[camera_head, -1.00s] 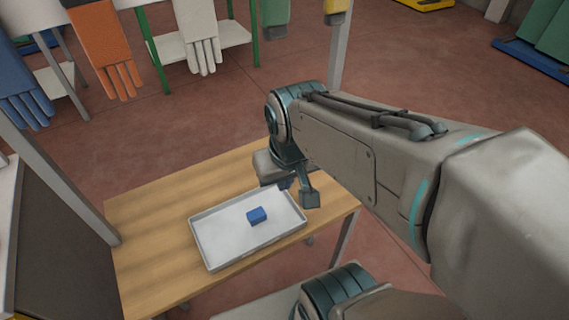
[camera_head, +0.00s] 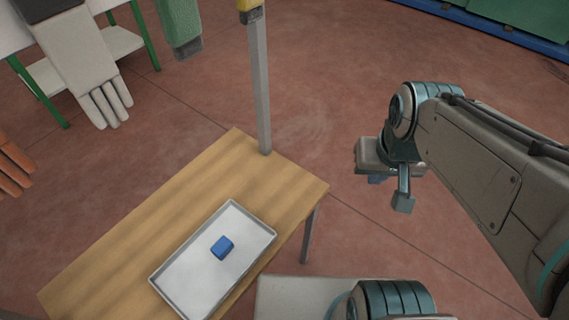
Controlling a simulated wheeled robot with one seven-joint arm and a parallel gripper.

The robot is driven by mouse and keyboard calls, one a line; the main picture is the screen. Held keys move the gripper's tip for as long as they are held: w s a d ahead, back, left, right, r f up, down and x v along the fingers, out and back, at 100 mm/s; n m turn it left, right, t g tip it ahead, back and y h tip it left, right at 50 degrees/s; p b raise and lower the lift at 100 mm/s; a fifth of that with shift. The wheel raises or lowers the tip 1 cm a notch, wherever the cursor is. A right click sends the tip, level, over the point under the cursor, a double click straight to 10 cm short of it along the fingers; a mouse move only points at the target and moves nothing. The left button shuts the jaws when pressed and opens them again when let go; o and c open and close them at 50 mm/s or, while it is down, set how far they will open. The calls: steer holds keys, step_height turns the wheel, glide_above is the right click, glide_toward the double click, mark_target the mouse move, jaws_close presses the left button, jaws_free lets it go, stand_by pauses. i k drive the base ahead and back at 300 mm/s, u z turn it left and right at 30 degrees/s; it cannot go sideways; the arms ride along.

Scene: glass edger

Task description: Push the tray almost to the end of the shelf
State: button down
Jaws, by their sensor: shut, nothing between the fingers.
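The tray (camera_head: 185,292) is shallow, pale grey and rectangular, and lies flat on the wooden shelf (camera_head: 160,215). A small blue block (camera_head: 222,248) sits inside it, right of its middle. The tray lies along the shelf's near edge, with bare wood between it and the shelf's far right end. My gripper (camera_head: 389,190) is shut and empty. In the picture it is right of the shelf, in front of bare floor, clear of the tray. Its fingers are partly hidden from this angle.
A grey post (camera_head: 259,85) rises at the shelf's far edge. A white rack with green legs (camera_head: 140,40) stands behind. The reddish floor (camera_head: 330,70) is open around my gripper.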

mark_target(194, 283)
steer(key=z, duration=0.2)
steer(key=k, duration=0.9)
steer(key=u, duration=0.95)
steer(key=i, duration=0.5)
steer(key=z, duration=0.05)
